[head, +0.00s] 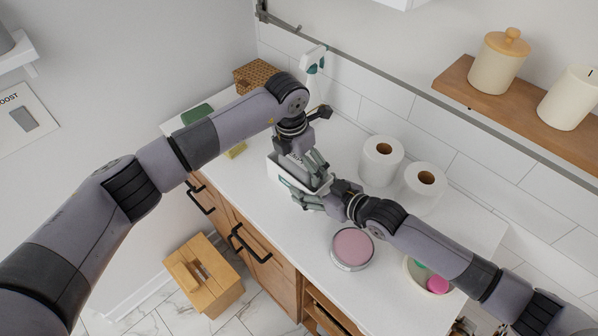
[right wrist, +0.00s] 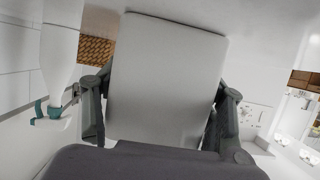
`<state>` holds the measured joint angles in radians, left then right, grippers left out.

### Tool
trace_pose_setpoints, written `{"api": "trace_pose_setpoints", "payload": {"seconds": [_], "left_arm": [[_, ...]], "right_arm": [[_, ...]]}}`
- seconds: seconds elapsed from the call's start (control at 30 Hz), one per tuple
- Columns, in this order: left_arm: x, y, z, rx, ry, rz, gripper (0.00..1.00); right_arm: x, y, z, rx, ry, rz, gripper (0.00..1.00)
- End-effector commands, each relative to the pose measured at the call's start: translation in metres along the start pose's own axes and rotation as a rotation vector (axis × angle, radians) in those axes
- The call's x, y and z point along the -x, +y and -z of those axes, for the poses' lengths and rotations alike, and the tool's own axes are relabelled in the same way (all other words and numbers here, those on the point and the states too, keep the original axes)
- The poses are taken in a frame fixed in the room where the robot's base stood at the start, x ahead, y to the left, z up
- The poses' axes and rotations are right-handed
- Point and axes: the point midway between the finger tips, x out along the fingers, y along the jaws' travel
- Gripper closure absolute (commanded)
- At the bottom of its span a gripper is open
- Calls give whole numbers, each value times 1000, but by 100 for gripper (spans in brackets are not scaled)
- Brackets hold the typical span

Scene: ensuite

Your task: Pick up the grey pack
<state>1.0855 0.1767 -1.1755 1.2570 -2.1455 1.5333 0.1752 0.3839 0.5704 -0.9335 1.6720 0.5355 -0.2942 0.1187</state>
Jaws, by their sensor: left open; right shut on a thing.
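The grey pack (right wrist: 168,85) fills the middle of the right wrist view as a flat, pale grey slab with rounded corners. My right gripper (right wrist: 160,112) is shut on it, one finger at each side edge. In the head view my right gripper (head: 300,193) is over the counter, reaching left. My left gripper (head: 312,165) is open, pointing down just above and behind it, very close to it. A white, box-like thing (head: 281,177) shows around both grippers; they partly hide it, and I cannot tell whether it is the pack.
The white counter (head: 300,245) holds two paper rolls (head: 381,160), a pink-topped round tin (head: 352,247), an oval dish (head: 415,275), a woven box (head: 262,75) and a green item (head: 197,113). A wooden shelf (head: 520,110) overhangs at right. A wooden box (head: 205,275) stands on the floor.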

Motion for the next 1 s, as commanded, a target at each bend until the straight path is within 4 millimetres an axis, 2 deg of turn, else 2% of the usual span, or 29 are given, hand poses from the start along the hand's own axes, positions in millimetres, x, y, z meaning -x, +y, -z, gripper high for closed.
{"api": "trace_pose_setpoints", "payload": {"seconds": [0.07,0.53,0.83,1.0], "left_arm": [[0,0,0,0,0,0,4],[0,0,0,1,0,0,35],[5,1,-1,1,-1,-1,37],[32,1,-6,0,-4,-3,37]], "right_arm": [[0,-1,-2,-2,-4,1,68],[0,-1,-2,-2,-4,1,68],[0,-1,-2,-2,-5,1,68],[0,-1,-2,-2,-5,1,68]]}}
